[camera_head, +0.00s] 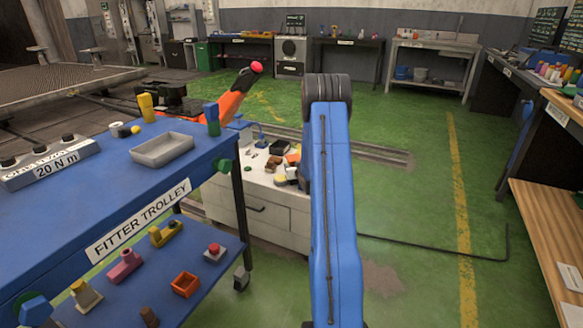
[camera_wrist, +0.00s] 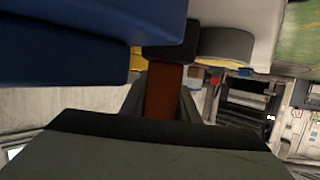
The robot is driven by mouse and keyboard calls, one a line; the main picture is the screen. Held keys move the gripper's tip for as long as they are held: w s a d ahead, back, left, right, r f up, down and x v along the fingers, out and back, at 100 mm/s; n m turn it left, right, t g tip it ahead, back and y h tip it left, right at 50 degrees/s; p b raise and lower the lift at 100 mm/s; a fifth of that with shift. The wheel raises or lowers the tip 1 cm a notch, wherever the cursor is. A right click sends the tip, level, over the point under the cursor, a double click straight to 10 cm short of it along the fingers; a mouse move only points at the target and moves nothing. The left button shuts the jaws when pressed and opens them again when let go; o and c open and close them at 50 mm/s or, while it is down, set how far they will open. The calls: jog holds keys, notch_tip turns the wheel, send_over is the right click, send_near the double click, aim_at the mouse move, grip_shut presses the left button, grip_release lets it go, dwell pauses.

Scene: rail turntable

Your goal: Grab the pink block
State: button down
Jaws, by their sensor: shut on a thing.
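In the wrist view my gripper (camera_wrist: 162,100) is shut on a reddish-brown block (camera_wrist: 163,85), held between its two dark fingers. Its colour looks brown-orange there, not clearly pink. In the head view my blue arm hides the gripper and the held block. A pink block-like part (camera_head: 124,266) with a raised end lies on the lower shelf of the fitter trolley (camera_head: 136,217), at the lower left, well away from my arm.
A white cabinet (camera_head: 262,216) with small items on top stands just left of my arm. An orange arm-like thing (camera_head: 232,100) with a red ball is behind it. A wooden bench (camera_head: 548,235) is at the right. Green floor between is mostly open, with a dark cable.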

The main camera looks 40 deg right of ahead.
jog(key=c, duration=1.4)
grip_release()
jog(key=shift+o, duration=0.2)
